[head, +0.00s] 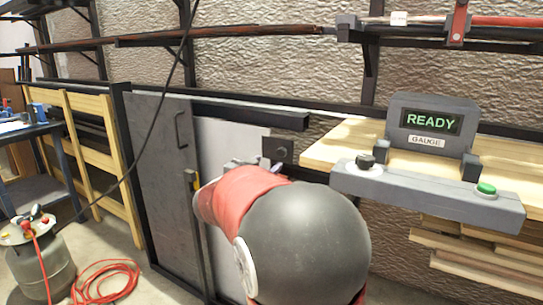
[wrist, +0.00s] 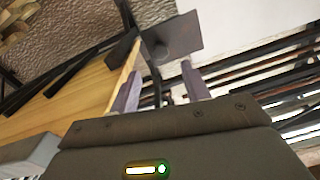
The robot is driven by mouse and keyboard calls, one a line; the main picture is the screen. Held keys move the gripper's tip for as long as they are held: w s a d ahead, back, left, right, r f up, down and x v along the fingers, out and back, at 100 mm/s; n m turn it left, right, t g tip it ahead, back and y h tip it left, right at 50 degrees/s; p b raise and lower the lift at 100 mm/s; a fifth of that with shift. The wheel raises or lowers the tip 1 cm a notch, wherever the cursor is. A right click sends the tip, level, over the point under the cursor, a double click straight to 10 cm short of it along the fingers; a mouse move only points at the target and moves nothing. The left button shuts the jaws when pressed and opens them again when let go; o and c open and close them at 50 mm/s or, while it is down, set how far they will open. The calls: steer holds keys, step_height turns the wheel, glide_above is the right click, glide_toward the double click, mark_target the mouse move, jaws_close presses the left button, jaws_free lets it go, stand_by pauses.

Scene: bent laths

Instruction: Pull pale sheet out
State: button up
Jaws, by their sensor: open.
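The pale sheet (head: 228,136) stands upright in the head view, partly behind a grey door panel (head: 158,165) and below a dark rail. My arm hides its lower right part. A dark square plate with a round knob (head: 278,149) shows at the sheet's right edge. The plate also shows in the wrist view (wrist: 188,32), beyond my fingertips. My gripper (head: 250,162) is mostly hidden by my red and grey arm in the head view. In the wrist view my gripper (wrist: 160,84) has its two fingers apart, with nothing seen held between them.
A wooden top (head: 335,143) with a gauge box (head: 430,122) reading READY and a button panel (head: 425,190) stands at right. Stacked boards (head: 480,262) lie below. A gas cylinder (head: 38,265) and red hose (head: 108,280) are on the left floor. A black cable hangs at left.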

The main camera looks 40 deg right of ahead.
mark_target(281, 154)
steer(key=x, duration=0.7)
steer(key=shift+w+d, duration=0.15)
steer(key=shift+d, duration=0.1)
jaws_close()
